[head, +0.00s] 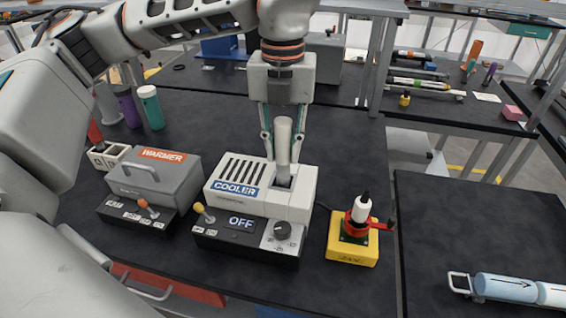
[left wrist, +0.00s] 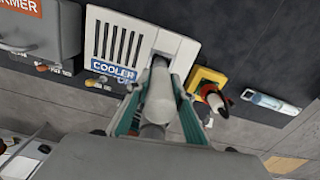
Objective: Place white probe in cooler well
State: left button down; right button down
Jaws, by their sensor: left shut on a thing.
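The white probe (head: 283,142) is a pale cylinder, upright between the fingers of my left gripper (head: 283,155). The gripper is shut on it. The probe's lower end is at the dark well opening (head: 283,182) in the top right of the cooler (head: 305,200). I cannot tell how deep the tip sits. In the left wrist view the probe (left wrist: 158,98) lies between the green-edged fingers, its far end over the dark well (left wrist: 160,62) of the cooler (left wrist: 170,43). The cooler display (head: 241,222) reads OFF. My right gripper is not in view.
A grey warmer (head: 160,178) with a handle stands left of the cooler. A yellow block (head: 350,250) with a red clamp and white bottle stands to its right. Purple and white-green bottles (head: 150,108) stand behind the warmer. Dark bench is clear behind the cooler.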

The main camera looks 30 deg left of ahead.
aim_at(283, 120)
pick_arm(q)
jog(key=shift+f, duration=1.95)
jog(key=shift+f, duration=0.15)
jog(key=c, duration=1.8)
grip_release()
jog(key=shift+o, duration=0.2)
notch_tip(283, 120, up, 12)
jog(key=shift+r, duration=0.15)
